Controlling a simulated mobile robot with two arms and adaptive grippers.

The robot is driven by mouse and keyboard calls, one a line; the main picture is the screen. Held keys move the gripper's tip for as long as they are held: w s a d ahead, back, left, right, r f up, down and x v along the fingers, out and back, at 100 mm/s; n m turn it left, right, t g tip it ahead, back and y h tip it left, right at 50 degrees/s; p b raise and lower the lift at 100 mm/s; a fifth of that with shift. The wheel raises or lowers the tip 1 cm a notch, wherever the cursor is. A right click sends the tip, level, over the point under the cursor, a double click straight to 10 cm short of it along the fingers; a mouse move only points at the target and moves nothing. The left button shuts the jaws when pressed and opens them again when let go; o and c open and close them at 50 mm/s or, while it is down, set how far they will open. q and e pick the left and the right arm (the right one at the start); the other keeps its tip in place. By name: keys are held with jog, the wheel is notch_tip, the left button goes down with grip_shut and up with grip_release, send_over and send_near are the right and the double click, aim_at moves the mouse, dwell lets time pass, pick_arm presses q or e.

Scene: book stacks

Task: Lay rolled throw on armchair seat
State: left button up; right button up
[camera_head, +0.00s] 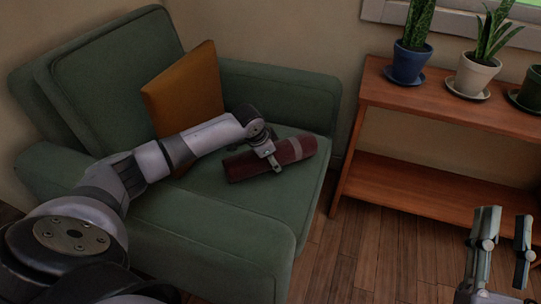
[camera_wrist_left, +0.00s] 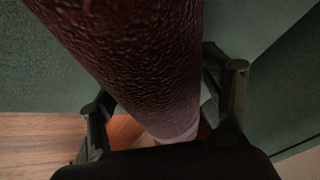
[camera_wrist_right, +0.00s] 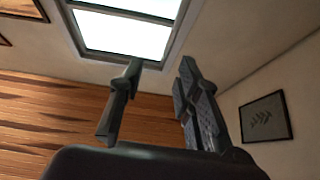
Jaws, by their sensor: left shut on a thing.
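The rolled throw (camera_head: 296,150) is a dark red roll with a paler band. It lies level at the front right of the green armchair's seat (camera_head: 222,205), on or just above it; I cannot tell which. My left gripper (camera_head: 272,163) is shut around the middle of the roll. In the left wrist view the throw (camera_wrist_left: 140,60) fills the space between the fingers of my left gripper (camera_wrist_left: 165,105). My right gripper (camera_head: 505,240) is open and empty at the lower right, away from the armchair. Its parted fingers (camera_wrist_right: 155,100) also show in the right wrist view.
A mustard cushion (camera_head: 187,92) leans against the armchair back, behind my left forearm. A wooden shelf (camera_head: 440,112) stands to the right, with a blue pot (camera_head: 409,63), a cream pot (camera_head: 474,78) and a dark green pot (camera_head: 531,90) on top. Bare wooden floor (camera_head: 370,245) lies between.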

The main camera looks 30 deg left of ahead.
pick_arm(q)
jog(key=o, duration=1.4)
pick_arm(e)
jog(key=shift+f, duration=0.1)
pick_arm(q)
jog(key=shift+r, duration=0.1)
jog(key=shift+s+r, duration=0.15)
jog(key=shift+r, duration=0.1)
jog(key=p+v, duration=0.2)
jog(key=v, duration=0.3)
jog(key=shift+r, duration=0.2)
jog(key=p+v, duration=0.2)
jog(key=v, duration=0.3)
jog(key=shift+s+r, duration=0.2)
jog(key=shift+r, duration=0.05)
jog(key=shift+s+r, duration=0.1)
jog(key=shift+r, duration=0.05)
pick_arm(e)
jog(key=d+f+g+h, duration=0.1)
jog(key=f+g+h, duration=0.1)
jog(key=f+g, duration=0.4)
jog(key=s+d+f+g+h, duration=0.1)
jog(key=f+g, duration=0.4)
jog(key=f, duration=0.7)
jog(key=shift+s+d+f+m+g+h, duration=0.2)
jog(key=shift+d+f+m+g+h, duration=0.15)
jog(key=shift+d+h, duration=0.25)
jog(key=shift+r, duration=0.1)
